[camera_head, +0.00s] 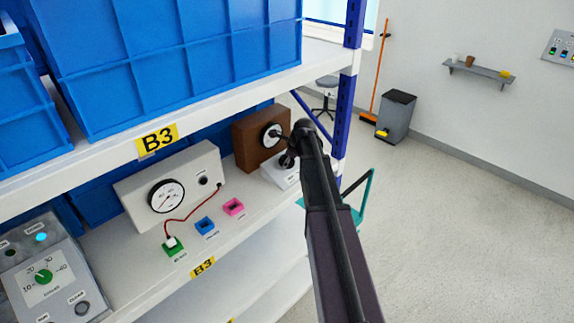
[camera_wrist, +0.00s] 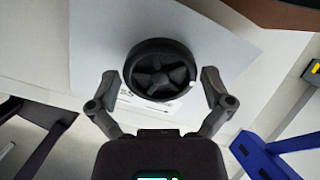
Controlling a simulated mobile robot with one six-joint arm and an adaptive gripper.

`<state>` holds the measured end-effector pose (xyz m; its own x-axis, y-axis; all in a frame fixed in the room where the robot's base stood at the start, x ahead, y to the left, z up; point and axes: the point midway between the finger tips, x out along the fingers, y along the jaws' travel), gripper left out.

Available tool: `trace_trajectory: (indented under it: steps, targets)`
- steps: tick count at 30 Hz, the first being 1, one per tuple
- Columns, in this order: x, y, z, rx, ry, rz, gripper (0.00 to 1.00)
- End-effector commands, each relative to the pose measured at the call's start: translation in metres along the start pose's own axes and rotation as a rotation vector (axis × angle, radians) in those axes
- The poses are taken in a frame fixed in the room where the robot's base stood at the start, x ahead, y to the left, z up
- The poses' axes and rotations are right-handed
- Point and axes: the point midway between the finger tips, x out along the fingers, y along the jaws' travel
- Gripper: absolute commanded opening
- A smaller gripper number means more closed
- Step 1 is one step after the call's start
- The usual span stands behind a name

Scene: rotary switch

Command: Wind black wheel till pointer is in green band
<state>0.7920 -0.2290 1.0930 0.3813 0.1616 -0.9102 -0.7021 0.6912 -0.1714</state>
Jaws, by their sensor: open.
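The black wheel (camera_wrist: 160,69) has a thick round rim and spokes, with a small pale mark on its lower right rim. It sits on a white housing (camera_wrist: 95,45). In the head view the wheel (camera_head: 287,161) is small and partly behind my gripper (camera_head: 284,144). In the wrist view my gripper (camera_wrist: 160,80) is open, one finger on each side of the wheel, with gaps visible. A brown box with a round dial (camera_head: 268,133) stands behind the housing. My gripper covers part of the dial; I cannot make out its pointer or a green band.
On the same shelf (camera_head: 262,216) stand a white meter box (camera_head: 205,163), blue and pink sockets, and a green socket (camera_head: 172,248) with a red cable. A grey control box (camera_head: 52,262) is at left. A blue rack post (camera_head: 345,108) rises close to my arm.

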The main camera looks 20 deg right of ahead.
Motion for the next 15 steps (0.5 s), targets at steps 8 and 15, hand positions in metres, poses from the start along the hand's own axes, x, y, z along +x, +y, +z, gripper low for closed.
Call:
trace_trajectory:
  steps: [8,15]
  targets:
    - [0.0044,-0.0001,0.0001,0.000,0.000,0.000,1.00]
    - [0.0042,0.0000,0.0002,0.000,0.000,0.000,0.88]
